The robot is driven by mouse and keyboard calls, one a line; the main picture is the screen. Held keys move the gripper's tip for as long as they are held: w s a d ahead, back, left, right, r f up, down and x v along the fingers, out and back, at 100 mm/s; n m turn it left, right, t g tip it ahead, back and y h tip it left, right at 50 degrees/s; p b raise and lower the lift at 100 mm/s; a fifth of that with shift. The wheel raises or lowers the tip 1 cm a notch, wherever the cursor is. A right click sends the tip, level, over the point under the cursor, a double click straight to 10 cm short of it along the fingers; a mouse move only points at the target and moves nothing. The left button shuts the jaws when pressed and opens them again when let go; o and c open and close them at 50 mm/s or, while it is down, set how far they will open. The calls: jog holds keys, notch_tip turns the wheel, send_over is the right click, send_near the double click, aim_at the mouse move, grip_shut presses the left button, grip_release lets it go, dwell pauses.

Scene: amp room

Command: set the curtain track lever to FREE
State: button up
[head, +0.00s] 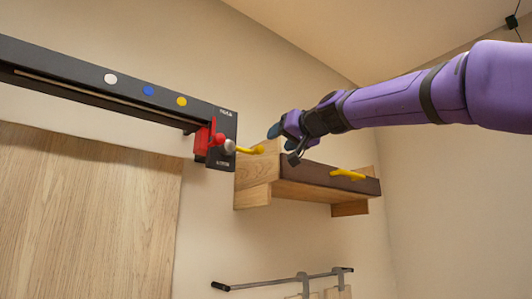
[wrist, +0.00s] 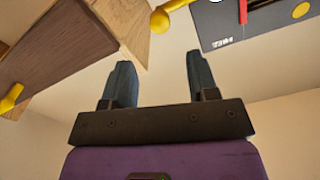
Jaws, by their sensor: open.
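The curtain track (head: 100,85) is a dark rail on the wall, with a dark end plate (head: 221,170) that also shows in the wrist view (wrist: 220,22). A red block (head: 205,140) sits by the plate. The yellow lever (head: 250,150) sticks out from a pale round hub, roughly level in the head view. Small white labels are above and below it, too small to read surely. My gripper (head: 277,131) is open and empty, just above and right of the lever's tip. In the wrist view the lever's knob (wrist: 160,20) lies beyond the gap between my fingertips (wrist: 160,75), apart from them.
A wooden shelf (head: 255,195) with a dark front and a yellow hook-like piece (head: 347,174) is close behind and below my gripper. White, blue and yellow dots mark the rail. A wooden panel (head: 85,215) hangs below the track. A metal bar (head: 280,282) is lower down.

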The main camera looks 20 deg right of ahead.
aim_at(263, 148)
jog(key=x, duration=1)
jog(key=shift+f, duration=0.1)
grip_shut()
